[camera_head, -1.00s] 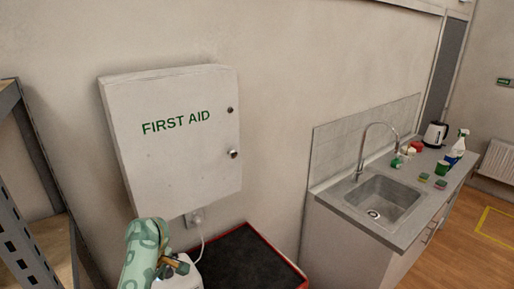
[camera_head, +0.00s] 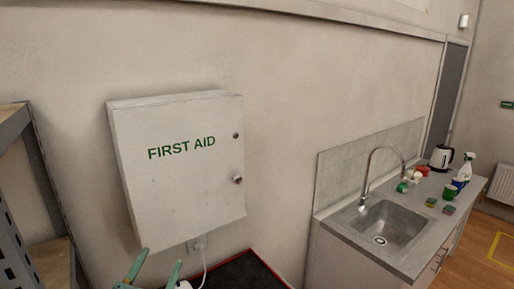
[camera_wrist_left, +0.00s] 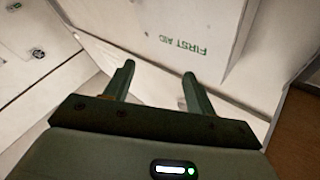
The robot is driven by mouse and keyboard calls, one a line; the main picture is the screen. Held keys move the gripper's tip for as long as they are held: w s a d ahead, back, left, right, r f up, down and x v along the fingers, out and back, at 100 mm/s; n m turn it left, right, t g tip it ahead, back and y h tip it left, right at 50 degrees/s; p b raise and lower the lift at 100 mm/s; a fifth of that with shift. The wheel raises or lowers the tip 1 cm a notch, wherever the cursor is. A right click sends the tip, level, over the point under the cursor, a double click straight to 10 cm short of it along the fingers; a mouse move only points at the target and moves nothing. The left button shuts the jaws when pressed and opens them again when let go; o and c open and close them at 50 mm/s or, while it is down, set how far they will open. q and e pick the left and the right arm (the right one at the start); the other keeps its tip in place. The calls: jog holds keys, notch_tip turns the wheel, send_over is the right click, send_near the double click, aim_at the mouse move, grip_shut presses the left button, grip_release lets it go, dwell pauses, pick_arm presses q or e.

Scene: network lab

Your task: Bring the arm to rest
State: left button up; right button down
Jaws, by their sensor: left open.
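My left gripper (camera_head: 155,270) shows at the bottom of the head view, below the first aid cabinet (camera_head: 180,185). Its two green fingers stand apart with nothing between them. In the left wrist view the open fingers (camera_wrist_left: 160,85) point toward a pale wall, with the cabinet's lettered front (camera_wrist_left: 205,25) above and to the right. The cabinet is a white wall box, shut, with a knob on its right side. My right gripper is in neither view.
A metal shelf rack (camera_head: 30,190) stands at the left edge. A dark mat-like surface with a red edge (camera_head: 245,272) lies below the cabinet. At the right is a counter (camera_head: 345,232) with a sink (camera_head: 385,225), a kettle (camera_head: 440,157) and a spray bottle (camera_head: 467,168).

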pick_arm(q)
jog(key=s+f+m+g, duration=0.3)
jog(key=s+f+g, duration=0.55)
jog(key=f, duration=0.35)
jog(key=s+a+f+n+g+y, duration=0.3)
jog(key=s+a+g+y, duration=0.2)
jog(key=s+a+y, duration=0.5)
jog(key=s+d+f+g+h+b, duration=0.25)
jog(key=f+b, duration=0.65)
jog(key=f, duration=1.4)
jog(key=s+d+f+g+h+b, duration=0.2)
jog(key=f+b, duration=0.6)
jog(key=f, duration=1.4)
jog(key=s+f+n+b, duration=0.1)
jog(key=s+f+b, duration=0.3)
jog(key=f, duration=0.5)
jog(key=s+f+n+g+h+b, duration=0.1)
jog(key=s+f+b, duration=0.4)
jog(key=s+f, duration=0.4)
jog(key=s+d+f+n+g+h+b, duration=0.1)
jog(key=s+f+b, duration=0.4)
jog(key=f, duration=0.6)
jog(key=shift+s+f, duration=0.2)
jog(key=shift+s, duration=0.85)
jog(key=shift+h, duration=0.25)
